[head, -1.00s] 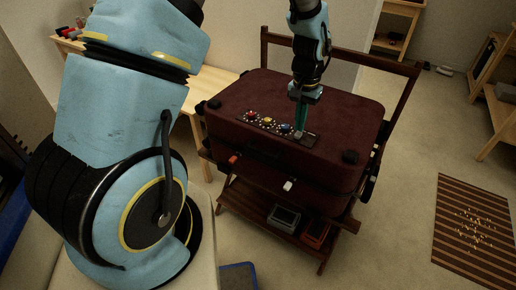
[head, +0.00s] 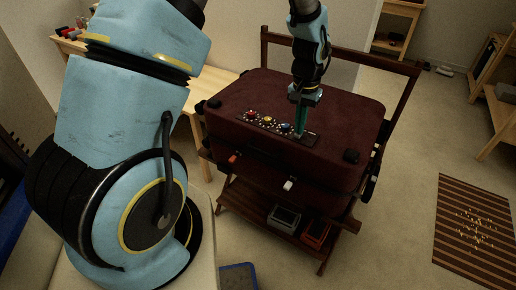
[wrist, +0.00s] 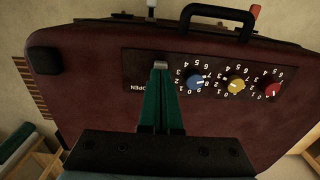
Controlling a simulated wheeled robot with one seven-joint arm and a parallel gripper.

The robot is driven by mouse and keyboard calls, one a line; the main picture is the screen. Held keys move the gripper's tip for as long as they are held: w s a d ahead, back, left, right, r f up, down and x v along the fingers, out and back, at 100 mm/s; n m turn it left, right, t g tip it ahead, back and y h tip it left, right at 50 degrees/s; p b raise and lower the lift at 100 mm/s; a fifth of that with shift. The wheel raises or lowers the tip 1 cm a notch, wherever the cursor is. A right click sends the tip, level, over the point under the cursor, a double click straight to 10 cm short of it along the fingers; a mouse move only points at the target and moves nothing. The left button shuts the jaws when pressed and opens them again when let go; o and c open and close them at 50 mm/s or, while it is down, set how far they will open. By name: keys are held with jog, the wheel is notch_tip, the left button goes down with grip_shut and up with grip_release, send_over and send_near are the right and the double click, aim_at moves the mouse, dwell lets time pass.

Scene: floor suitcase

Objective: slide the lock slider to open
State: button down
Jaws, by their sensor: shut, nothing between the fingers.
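A dark red suitcase (head: 345,105) lies flat on a wooden rack. On its top is a dark lock panel (wrist: 130,68) with blue (wrist: 195,82), yellow (wrist: 236,85) and red (wrist: 271,89) dials. The lock slider (wrist: 160,65), a small metallic piece, shows at the fingertips in the wrist view, near the word OPEN. My gripper (wrist: 160,72) is shut, with green fingers pointing at the panel beside the blue dial. Its tips are at or against the slider; contact is unclear. In the head view my gripper (head: 301,134) stands over the panel's right end.
The suitcase's black handle (wrist: 220,15) is on its front side. The wooden rack (head: 262,207) holds small boxes (head: 284,217) on a lower shelf. A striped mat (head: 475,235) lies on the floor at right. A wooden bench (head: 195,90) stands behind at left.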

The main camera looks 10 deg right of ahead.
aim_at(309, 141)
jog(key=shift+s+d, duration=0.35)
jog(key=shift+d, duration=0.1)
jog(key=shift+s+d, duration=0.8)
jog(key=shift+d, duration=0.05)
jog(key=shift+r, duration=0.1)
dwell(0.4)
notch_tip(309, 141, up, 6)
jog(key=p, duration=0.4)
jog(key=shift+p, duration=0.3)
jog(key=shift+a, duration=0.1)
